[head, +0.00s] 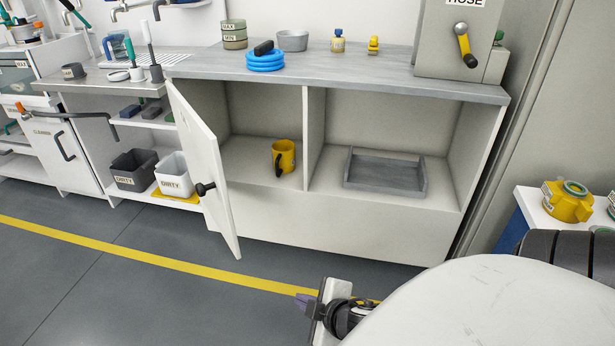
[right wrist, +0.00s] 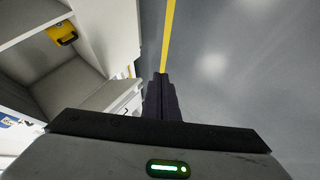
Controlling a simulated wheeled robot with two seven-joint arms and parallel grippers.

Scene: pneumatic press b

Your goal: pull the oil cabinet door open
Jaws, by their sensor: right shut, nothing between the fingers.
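The white cabinet door (head: 208,165) stands ajar, swung outward from its left edge on the left compartment of the long cabinet (head: 330,225). A black knob (head: 204,188) sticks out from its outer face. A yellow mug (head: 284,156) stands inside that compartment; a yellow thing (right wrist: 62,34) shows inside the cabinet in the right wrist view. My right gripper (head: 306,301) is low in front of the cabinet, to the right of the door and apart from it. Its dark fingers (right wrist: 161,88) are shut and empty over the floor. My left gripper is not in view.
A grey tray (head: 385,172) sits in the open right compartment. A coiled blue hose (head: 265,60) and small containers stand on the worktop. Dirty bins (head: 172,174) sit left of the door. A side table with yellow parts (head: 567,200) is at right. Floor before the door is clear.

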